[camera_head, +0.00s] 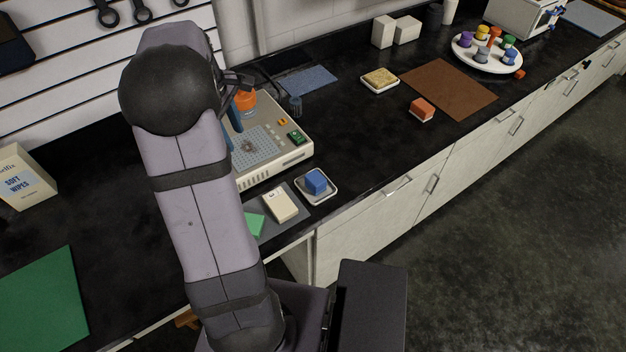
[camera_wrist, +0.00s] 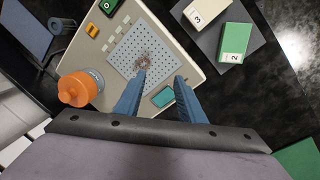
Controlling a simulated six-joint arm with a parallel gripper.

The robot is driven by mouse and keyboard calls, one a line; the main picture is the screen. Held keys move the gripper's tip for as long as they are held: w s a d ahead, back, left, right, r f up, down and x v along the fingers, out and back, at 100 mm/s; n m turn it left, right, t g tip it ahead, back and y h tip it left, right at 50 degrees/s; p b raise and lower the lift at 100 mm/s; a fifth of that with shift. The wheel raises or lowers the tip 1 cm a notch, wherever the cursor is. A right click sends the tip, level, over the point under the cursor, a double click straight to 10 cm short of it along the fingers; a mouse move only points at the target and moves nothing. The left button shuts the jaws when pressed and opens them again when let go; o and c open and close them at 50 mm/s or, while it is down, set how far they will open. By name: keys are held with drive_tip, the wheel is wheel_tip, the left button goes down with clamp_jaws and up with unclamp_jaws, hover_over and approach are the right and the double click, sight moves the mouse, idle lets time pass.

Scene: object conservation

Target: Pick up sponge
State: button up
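My gripper (camera_wrist: 159,77) is open, with its two blue fingers apart above a beige machine (camera_wrist: 110,85). A small teal block (camera_wrist: 163,97) shows between the fingers, close to the right one; it looks sponge-like, but I cannot be sure. The perforated plate (camera_wrist: 125,50) on the machine has a brown stain (camera_wrist: 142,62) just beyond the fingertips. In the head view my arm hides the teal block. A tan, rough-topped slab (camera_head: 380,77), also sponge-like, lies in a white tray farther back on the counter.
An orange-capped bottle (camera_wrist: 78,90) stands left of my fingers. Boxes marked 3 (camera_wrist: 200,12) and 2 (camera_wrist: 234,42) lie on a grey mat. A blue cube (camera_head: 316,181) sits in a white dish. A red block (camera_head: 422,108) lies by a brown mat (camera_head: 455,85).

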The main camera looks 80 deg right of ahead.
drive_tip(key=s+d+f+m+y, duration=0.1)
drive_tip(key=s+d+f+m, duration=0.15)
drive_tip(key=s, duration=0.75)
drive_tip(key=m, duration=0.4)
hover_over(313, 175)
drive_tip(key=shift+y, duration=0.4)
wheel_tip(313, 175, down, 4)
drive_tip(key=shift+f, duration=0.15)
drive_tip(key=shift+f+p, duration=1.8)
drive_tip(key=shift+f, duration=1.85)
drive_tip(key=c, duration=0.7)
